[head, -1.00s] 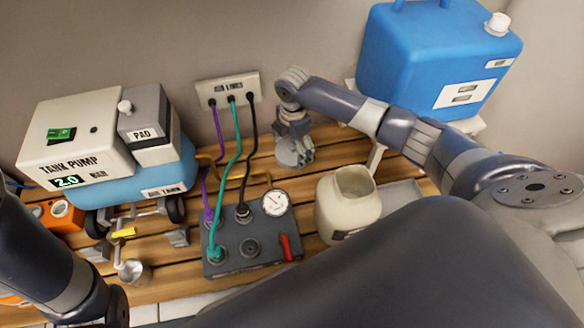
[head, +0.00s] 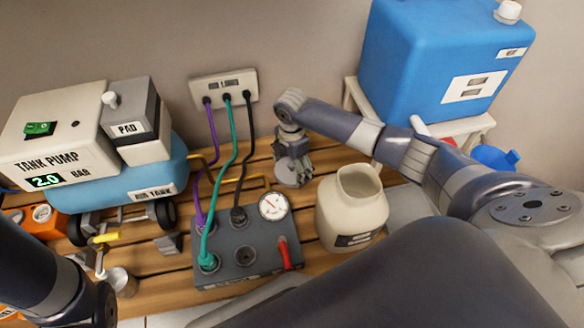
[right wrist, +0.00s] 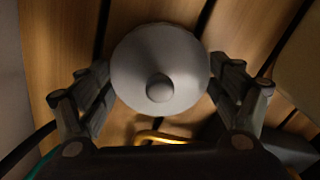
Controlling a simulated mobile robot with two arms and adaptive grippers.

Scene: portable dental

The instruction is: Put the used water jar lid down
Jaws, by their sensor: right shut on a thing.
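My right gripper (head: 294,162) points down behind the open jar, to its left, and is shut on the used water jar lid. The lid is a round grey disc with a small knob; it shows low at the gripper in the head view (head: 289,180) and between both fingers in the right wrist view (right wrist: 178,60). It is over or on the wooden slats; I cannot tell if it touches them. The cream used water jar (head: 351,212) stands upright with its mouth uncovered. My left arm shows at the lower left, but its gripper is out of view.
A grey control box (head: 245,256) with hoses and a gauge stands in front of the gripper. The tank pump (head: 55,135) is at left and a blue container (head: 430,70) at back right. Bare wooden slats (head: 262,170) lie beside the lid. The wall is close behind.

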